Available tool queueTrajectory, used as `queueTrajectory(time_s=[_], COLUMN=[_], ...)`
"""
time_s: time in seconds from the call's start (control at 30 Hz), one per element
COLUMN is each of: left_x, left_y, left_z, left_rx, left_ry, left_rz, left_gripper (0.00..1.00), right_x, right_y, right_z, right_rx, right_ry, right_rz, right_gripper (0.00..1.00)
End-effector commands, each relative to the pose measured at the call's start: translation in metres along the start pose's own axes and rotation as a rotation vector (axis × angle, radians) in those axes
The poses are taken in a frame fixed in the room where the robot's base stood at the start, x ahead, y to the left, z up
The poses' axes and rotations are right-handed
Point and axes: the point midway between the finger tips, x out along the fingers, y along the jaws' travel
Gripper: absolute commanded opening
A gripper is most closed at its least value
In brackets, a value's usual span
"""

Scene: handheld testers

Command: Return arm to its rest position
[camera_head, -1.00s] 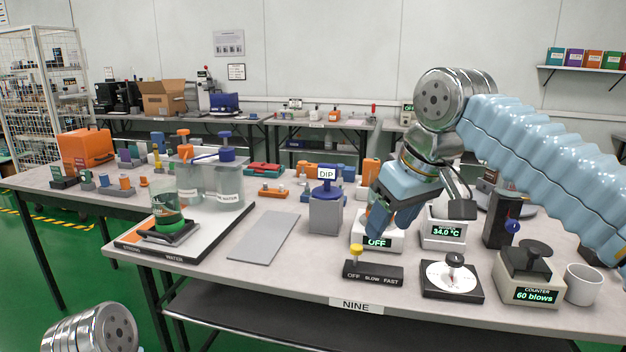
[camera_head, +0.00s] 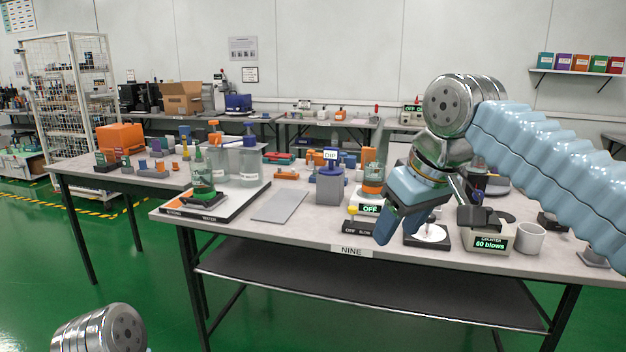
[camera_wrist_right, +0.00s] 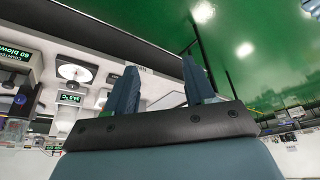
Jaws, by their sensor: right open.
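My right arm comes in from the right in the head view, with its silver wrist joint above the bench. My right gripper (camera_head: 404,226) points down, empty and open, in front of the bench's front edge and apart from the things on it, as far as I can tell. In the right wrist view, its two blue fingers (camera_wrist_right: 162,78) stand apart with nothing between them. Of my left arm only a silver joint shows at the bottom left of the head view; its gripper is out of sight.
The bench (camera_head: 290,232) carries a blow counter (camera_head: 490,238), a white cup (camera_head: 530,238), a white dial device (camera_head: 428,236), a grey DIP block (camera_head: 330,188) and a tray with bottles (camera_head: 240,202). A lower shelf (camera_head: 370,290) runs underneath. Green floor (camera_head: 250,325) in front is clear.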

Motion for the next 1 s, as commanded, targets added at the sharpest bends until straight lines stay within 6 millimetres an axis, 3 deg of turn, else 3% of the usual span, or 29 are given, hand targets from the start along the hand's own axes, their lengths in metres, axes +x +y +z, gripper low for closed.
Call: queueTrajectory(time_s=[0.37, 0.57, 0.67, 0.77, 0.87, 1.0], left_x=[0.0, 0.0, 0.0, 0.0, 0.0, 0.0], left_y=[0.0, 0.0, 0.0, 0.0, 0.0, 0.0], left_z=[-0.001, -0.001, -0.001, 0.0, 0.0, 0.0], left_rx=[0.0, 0.0, 0.0, 0.0, 0.0, 0.0], left_ry=[0.001, 0.001, 0.001, 0.001, 0.001, 0.001], left_rz=[0.0, 0.0, 0.0, 0.0, 0.0, 0.0], left_gripper=[0.43, 0.43, 0.43, 0.43, 0.43, 0.43], right_x=[0.071, 0.139, 0.184, 0.242, 0.315, 0.414], right_y=[0.001, -0.001, -0.003, -0.007, -0.016, -0.036], right_z=[-0.011, -0.012, -0.006, 0.007, 0.038, 0.11], right_rx=[0.011, 0.032, 0.052, 0.087, 0.149, 0.282], right_ry=[-0.023, -0.042, -0.055, -0.073, -0.099, -0.138], right_rz=[-0.042, -0.086, -0.118, -0.158, -0.21, -0.274], right_gripper=[0.54, 0.54, 0.54, 0.54, 0.54, 0.54])
